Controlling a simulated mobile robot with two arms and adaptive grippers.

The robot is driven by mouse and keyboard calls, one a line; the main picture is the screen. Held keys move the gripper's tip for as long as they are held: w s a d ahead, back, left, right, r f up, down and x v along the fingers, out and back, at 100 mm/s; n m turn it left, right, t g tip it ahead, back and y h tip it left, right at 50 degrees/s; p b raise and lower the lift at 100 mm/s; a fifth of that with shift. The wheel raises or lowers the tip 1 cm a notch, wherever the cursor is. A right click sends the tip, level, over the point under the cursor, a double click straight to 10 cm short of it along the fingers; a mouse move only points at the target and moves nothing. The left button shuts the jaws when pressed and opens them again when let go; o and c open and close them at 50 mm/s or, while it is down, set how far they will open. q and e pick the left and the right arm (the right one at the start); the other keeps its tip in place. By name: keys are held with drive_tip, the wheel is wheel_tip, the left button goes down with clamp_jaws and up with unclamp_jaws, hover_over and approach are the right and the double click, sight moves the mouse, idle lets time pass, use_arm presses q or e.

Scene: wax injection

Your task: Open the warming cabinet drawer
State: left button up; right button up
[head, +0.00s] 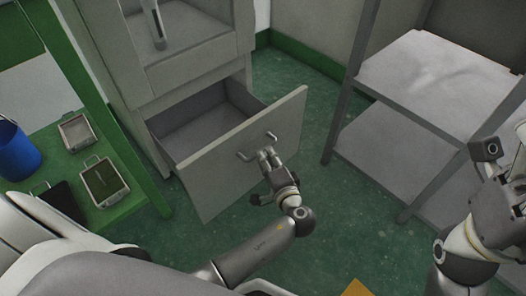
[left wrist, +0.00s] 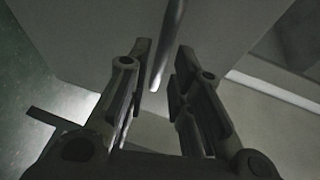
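The warming cabinet (head: 190,65) is pale grey and stands at the back. Its lower drawer (head: 200,125) is pulled well out, and its empty grey inside shows. The drawer's front panel (head: 215,185) faces me, with a grey bar handle (head: 256,148) near its top middle. My left gripper (head: 265,156) is at this handle. In the left wrist view, the handle bar (left wrist: 172,50) lies between the fingers of my left gripper (left wrist: 165,65), which stand apart with gaps beside the bar. My right gripper (head: 500,195) is at the right edge, partly cut off, its fingers unclear.
A green bench (head: 150,190) on the left holds a blue bucket (head: 17,150) and small trays (head: 103,180). A grey shelf rack (head: 425,85) stands on the right. Green floor (head: 300,110) is clear between the drawer and the rack. A yellow object (head: 355,288) shows at the bottom edge.

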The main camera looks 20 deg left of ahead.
use_arm(q)
drive_tip(key=v, duration=0.8)
